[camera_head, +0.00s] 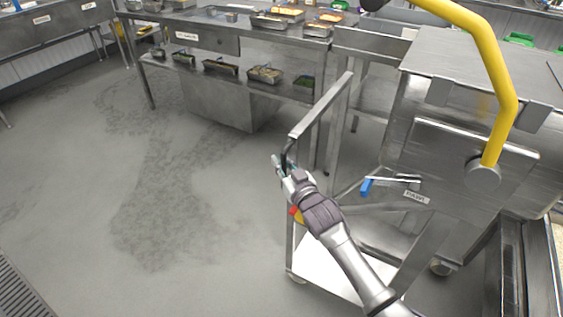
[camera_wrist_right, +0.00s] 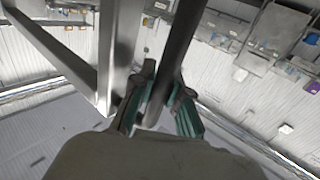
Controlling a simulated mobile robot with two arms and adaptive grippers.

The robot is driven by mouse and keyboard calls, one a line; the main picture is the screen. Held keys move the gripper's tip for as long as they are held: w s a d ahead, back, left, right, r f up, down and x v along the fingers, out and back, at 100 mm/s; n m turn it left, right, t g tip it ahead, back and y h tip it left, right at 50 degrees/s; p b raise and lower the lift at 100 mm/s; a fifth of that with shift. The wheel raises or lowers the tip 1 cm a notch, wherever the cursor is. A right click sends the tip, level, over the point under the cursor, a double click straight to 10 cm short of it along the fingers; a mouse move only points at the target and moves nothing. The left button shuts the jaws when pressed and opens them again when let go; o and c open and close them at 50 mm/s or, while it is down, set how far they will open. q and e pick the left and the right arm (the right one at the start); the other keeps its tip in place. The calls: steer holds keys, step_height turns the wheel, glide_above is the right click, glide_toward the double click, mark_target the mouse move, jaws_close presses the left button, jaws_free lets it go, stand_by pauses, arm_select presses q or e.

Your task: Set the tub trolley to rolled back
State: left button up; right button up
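The tub trolley is a steel frame with a raised push handle (camera_head: 322,105) and a pale lower shelf (camera_head: 322,262). It stands right of centre in the head view, beside a large steel machine. My right gripper (camera_head: 281,167) is at the near left end of the handle. In the right wrist view, a dark bar of the trolley (camera_wrist_right: 171,75) passes between the two green-sided fingers (camera_wrist_right: 163,95), which close in on it from both sides. The gripper's palm hides part of the bar. My left gripper is out of view.
The steel machine (camera_head: 455,165) with a thick yellow arm (camera_head: 492,75) stands close on the right. A blue-handled tool (camera_head: 367,187) lies near the trolley. A steel table (camera_head: 190,38) with food pans is behind. Open grey floor (camera_head: 90,190) lies to the left.

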steer(key=o, duration=0.5)
steer(key=shift+s+a+f, duration=0.15)
steer(key=shift+s+a, duration=0.25)
steer(key=shift+a, duration=0.1)
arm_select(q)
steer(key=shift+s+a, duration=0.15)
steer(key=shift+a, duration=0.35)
arm_select(e)
steer(key=shift+w+d, duration=0.1)
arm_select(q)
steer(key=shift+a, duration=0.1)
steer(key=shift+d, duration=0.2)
arm_select(e)
steer(key=v, duration=1.2)
